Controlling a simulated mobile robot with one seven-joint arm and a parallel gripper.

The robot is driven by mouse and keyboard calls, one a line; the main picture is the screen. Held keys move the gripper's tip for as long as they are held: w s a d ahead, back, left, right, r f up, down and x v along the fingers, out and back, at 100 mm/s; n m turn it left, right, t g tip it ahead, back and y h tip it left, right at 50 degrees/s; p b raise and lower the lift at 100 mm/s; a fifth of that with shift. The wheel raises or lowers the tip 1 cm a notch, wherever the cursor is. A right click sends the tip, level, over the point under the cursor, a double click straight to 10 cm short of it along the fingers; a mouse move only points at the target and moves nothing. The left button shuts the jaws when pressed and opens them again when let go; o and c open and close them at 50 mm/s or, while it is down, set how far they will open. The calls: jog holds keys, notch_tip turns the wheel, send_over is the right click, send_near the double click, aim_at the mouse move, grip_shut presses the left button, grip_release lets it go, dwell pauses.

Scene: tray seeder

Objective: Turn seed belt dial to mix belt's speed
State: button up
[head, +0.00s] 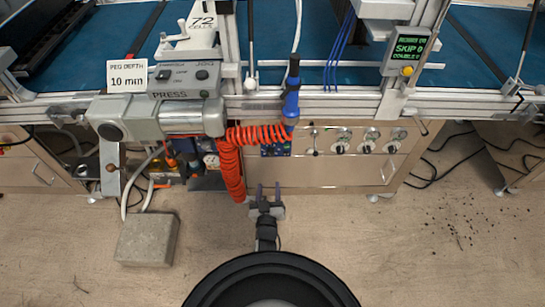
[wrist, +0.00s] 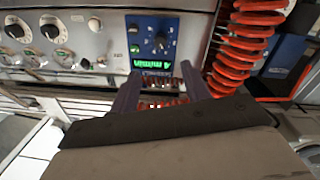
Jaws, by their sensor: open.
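The control panel (head: 330,171) is a beige cabinet front with a row of black-and-silver dials (head: 368,141) at its upper right. The wrist view shows two large dials (wrist: 50,32) at upper left. Their labels are too small to read, so I cannot tell which is the seed belt dial. A blue control unit (wrist: 135,28) with a small knob (wrist: 160,40) and a lit green display (wrist: 155,63) sits beside them. My gripper (head: 268,186) is open and empty, in front of the panel's left part. In the wrist view its fingers (wrist: 161,72) point toward the blue unit, apart from it.
A red coiled hose (head: 231,165) hangs just left of my gripper and shows at right in the wrist view (wrist: 235,60). A concrete block (head: 147,240) lies on the floor at left. Cables (head: 440,165) lie at right. Floor before the panel is clear.

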aim_at(270, 155)
jog(key=w+b, duration=0.1)
jog(key=w, duration=0.3)
jog(key=w+b, duration=0.1)
jog(key=w, duration=0.4)
jog(key=w+b, duration=0.1)
jog(key=w, duration=0.3)
jog(key=shift+w+d, duration=0.25)
jog(key=shift+d, duration=0.05)
jog(key=c, duration=1)
